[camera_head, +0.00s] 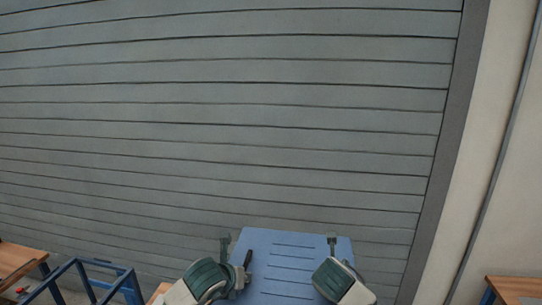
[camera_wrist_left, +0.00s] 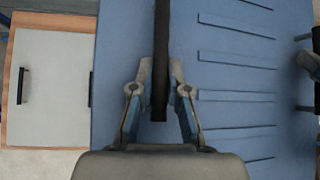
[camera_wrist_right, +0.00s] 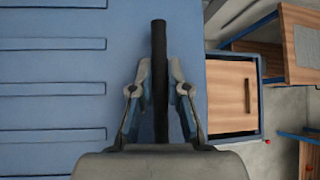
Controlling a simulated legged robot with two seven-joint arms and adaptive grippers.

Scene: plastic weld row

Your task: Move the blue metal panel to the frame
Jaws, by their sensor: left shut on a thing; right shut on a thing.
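The blue metal panel (camera_head: 290,262) with dark slots is held in front of me at the bottom of the head view, tilted, its lower part cut off. My left gripper (camera_head: 246,268) is at its left edge, shut on a black bar handle (camera_wrist_left: 161,60) that shows in the left wrist view. My right gripper (camera_head: 335,262) is at its right edge, shut on the other black handle (camera_wrist_right: 159,70) in the right wrist view. The panel fills much of both wrist views. A blue tubular frame (camera_head: 95,280) stands at the lower left of the head view.
A grey slatted shutter (camera_head: 220,120) fills the background, with a pale wall (camera_head: 508,150) to its right. A wooden-topped table (camera_head: 515,288) is at the lower right and another (camera_head: 20,259) at the lower left.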

